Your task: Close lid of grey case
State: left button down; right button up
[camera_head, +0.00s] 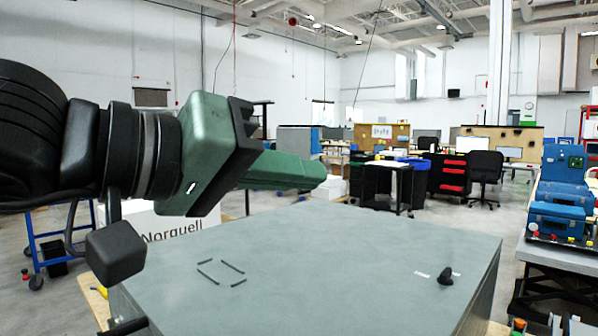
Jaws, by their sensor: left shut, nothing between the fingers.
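The grey case (340,250) stands low in front of me in the head view, and its broad flat top fills the lower middle. The top looks level, and I see no raised lid; whether it is fully shut cannot be told. A small dark knob (445,277) sits near its right front, beside short white marks. Thin dark outlines mark the top's left part. My left gripper (318,173), green, comes in from the left with its fingers pointing right. It is shut and empty, in front of the case's far left part in the picture, seemingly above it. My right gripper is not in view.
A white box with "Norquell" lettering (170,232) stands behind the case at left, near a blue-framed cart (40,255). Blue equipment (560,205) sits on a bench at right. Desks and an office chair (485,175) stand farther back, with open floor between.

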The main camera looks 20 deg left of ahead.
pick_arm(q)
jog(key=v, duration=0.8)
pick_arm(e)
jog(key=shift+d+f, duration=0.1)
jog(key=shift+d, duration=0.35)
pick_arm(q)
jog(key=shift+w, duration=0.1)
